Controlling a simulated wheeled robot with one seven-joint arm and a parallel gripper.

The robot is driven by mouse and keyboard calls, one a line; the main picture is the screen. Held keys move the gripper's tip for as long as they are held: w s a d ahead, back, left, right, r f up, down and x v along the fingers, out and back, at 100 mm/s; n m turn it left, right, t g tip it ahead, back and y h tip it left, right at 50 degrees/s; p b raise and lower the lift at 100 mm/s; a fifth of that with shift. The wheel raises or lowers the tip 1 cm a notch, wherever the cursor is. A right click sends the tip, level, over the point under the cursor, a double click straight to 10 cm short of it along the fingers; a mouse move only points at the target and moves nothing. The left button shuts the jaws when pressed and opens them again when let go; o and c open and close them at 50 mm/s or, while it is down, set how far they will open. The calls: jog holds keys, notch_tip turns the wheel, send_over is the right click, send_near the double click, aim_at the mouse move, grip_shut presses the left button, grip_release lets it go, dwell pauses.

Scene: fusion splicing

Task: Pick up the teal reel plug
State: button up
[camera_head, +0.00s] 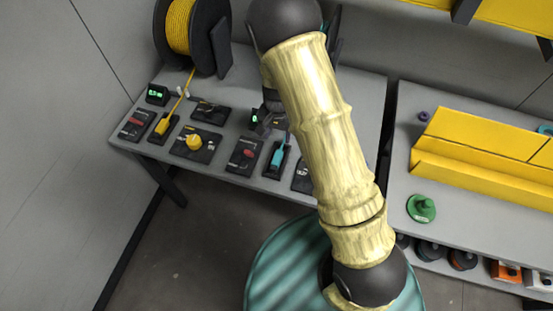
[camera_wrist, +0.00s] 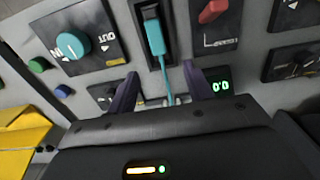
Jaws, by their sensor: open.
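The teal reel plug (camera_head: 279,156) lies in a dark narrow holder on the grey bench, just left of my arm. In the wrist view the teal plug (camera_wrist: 153,32) shows at the top centre, with its teal cable running down between my fingers. My gripper (camera_wrist: 162,90) is open, with one dark finger on each side of the cable. The plug body lies beyond the fingertips. I cannot tell whether the fingers touch the cable. In the head view my gripper is mostly hidden behind my arm.
A teal knob panel (camera_wrist: 72,45) and a red switch panel (camera_wrist: 215,20) flank the plug closely. A yellow reel (camera_head: 180,25) with its yellow plug (camera_head: 162,125) is at the left. A yellow trough (camera_head: 480,150) and a green knobbed piece (camera_head: 421,208) are on the right bench.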

send_over(279, 152)
jog(key=shift+s+a+f+p, duration=0.1)
jog(key=shift+a+f+p, duration=0.1)
jog(key=shift+f, duration=1.05)
jog(key=shift+s+a+f+p, duration=0.1)
jog(key=shift+f+p, duration=0.05)
jog(key=shift+f, duration=1.1)
jog(key=shift+d+f, duration=0.1)
jog(key=shift+w+d+f+p, duration=0.1)
jog(key=shift+d+f+p, duration=0.05)
jog(key=shift+f+p, duration=0.4)
jog(key=shift+w+d+f+p, duration=0.15)
jog(key=shift+f+p, duration=0.3)
jog(key=shift+f, duration=1.5)
jog(key=shift+c, duration=0.4)
grip_shut()
